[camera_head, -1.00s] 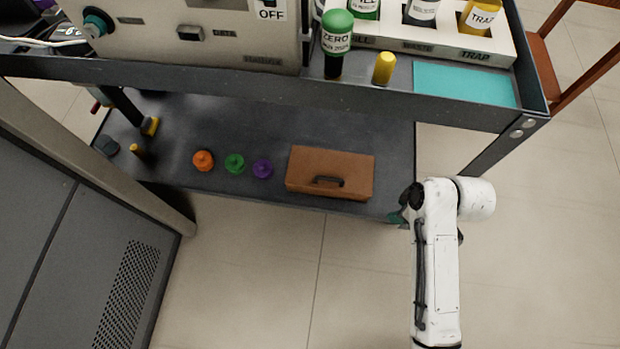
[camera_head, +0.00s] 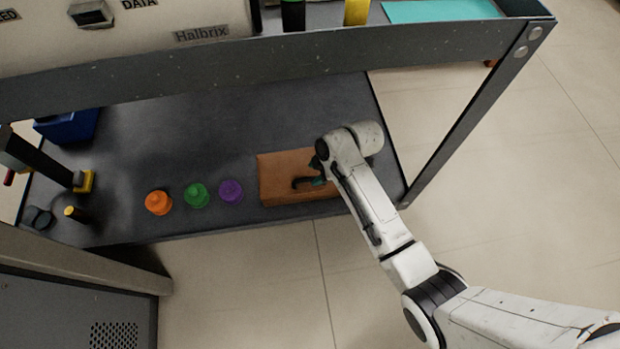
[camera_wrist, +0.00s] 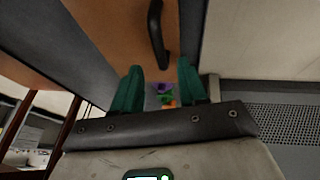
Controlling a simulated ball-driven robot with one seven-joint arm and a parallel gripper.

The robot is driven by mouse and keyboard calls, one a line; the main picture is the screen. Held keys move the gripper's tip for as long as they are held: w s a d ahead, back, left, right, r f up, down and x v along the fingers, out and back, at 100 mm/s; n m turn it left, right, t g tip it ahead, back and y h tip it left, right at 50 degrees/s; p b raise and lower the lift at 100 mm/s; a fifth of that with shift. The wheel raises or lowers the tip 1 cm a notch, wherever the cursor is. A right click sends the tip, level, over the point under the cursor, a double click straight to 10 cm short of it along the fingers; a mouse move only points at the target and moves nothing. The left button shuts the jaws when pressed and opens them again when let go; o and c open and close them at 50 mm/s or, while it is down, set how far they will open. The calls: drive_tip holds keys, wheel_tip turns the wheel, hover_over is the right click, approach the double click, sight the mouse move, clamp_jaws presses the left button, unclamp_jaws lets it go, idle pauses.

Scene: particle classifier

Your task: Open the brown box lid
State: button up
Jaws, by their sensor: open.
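The brown box (camera_head: 285,172) sits on the lower dark shelf, and its lid looks shut. Its black handle (camera_head: 306,182) is on the front side; my arm hides the right part of the box in the head view. My gripper (camera_wrist: 160,78) is open and empty, with green fingers. In the wrist view the brown box (camera_wrist: 112,30) fills the upper left, and the black handle (camera_wrist: 157,32) lies just beyond the fingertips, roughly in line with the gap between them. I cannot tell that the fingers touch it.
Orange (camera_head: 158,202), green (camera_head: 197,195) and purple (camera_head: 231,191) knobbed pieces stand left of the box on the lower shelf (camera_head: 230,120). The upper shelf edge (camera_head: 300,57) runs above. A shelf leg (camera_head: 470,115) stands at the right.

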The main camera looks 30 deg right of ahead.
sight(309, 179)
drive_tip(key=shift+b+x, duration=0.75)
drive_tip(key=shift+x, duration=1.45)
clamp_jaws()
